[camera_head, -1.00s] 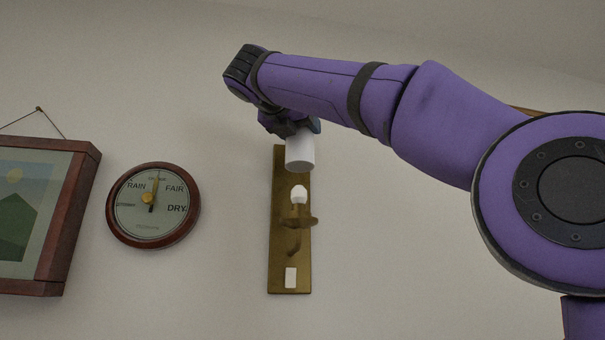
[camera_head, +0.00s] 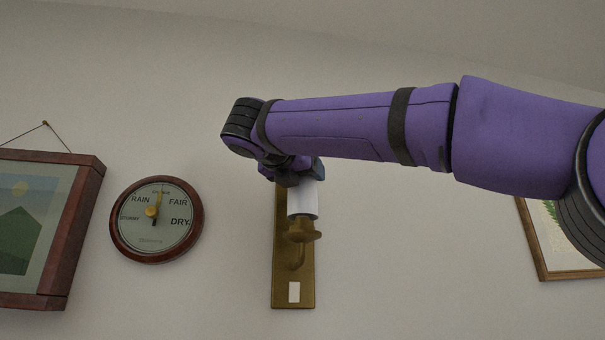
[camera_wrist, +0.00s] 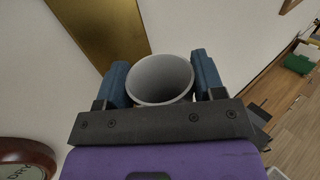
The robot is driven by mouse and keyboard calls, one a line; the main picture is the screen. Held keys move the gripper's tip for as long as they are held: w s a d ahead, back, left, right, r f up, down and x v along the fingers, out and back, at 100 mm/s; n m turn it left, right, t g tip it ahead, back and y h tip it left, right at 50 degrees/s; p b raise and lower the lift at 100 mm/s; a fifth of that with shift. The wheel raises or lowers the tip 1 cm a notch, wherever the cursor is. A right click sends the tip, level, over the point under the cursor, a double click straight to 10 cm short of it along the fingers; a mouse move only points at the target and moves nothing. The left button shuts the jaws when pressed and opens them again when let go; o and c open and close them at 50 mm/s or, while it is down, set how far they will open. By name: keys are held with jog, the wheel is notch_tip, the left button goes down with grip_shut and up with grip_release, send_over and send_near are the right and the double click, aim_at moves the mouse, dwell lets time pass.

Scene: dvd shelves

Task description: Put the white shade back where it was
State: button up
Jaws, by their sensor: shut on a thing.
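The white shade (camera_head: 302,199) is a small white cylinder. In the head view it is upright, just above the round dish of the brass wall lamp (camera_head: 293,283), and covers the bulb. I cannot tell whether it touches the dish. My gripper (camera_head: 300,177) is shut on the shade near its top. In the wrist view my gripper's two blue fingers (camera_wrist: 162,84) stand on either side of the shade (camera_wrist: 160,80), whose open round rim faces the camera. The bulb is hidden. The brass backplate also shows in the wrist view (camera_wrist: 103,30).
A round weather dial (camera_head: 156,219) and a red-framed picture (camera_head: 78,225) hang on the wall left of the lamp. Another framed picture (camera_head: 537,240) hangs at the right. The wall between lamp and right picture is clear. A wooden floor (camera_wrist: 290,110) shows in the wrist view.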

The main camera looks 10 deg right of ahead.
jog(key=shift+f, duration=0.55)
jog(key=o, duration=1)
jog(key=shift+r, duration=0.55)
jog(key=v, duration=1.2)
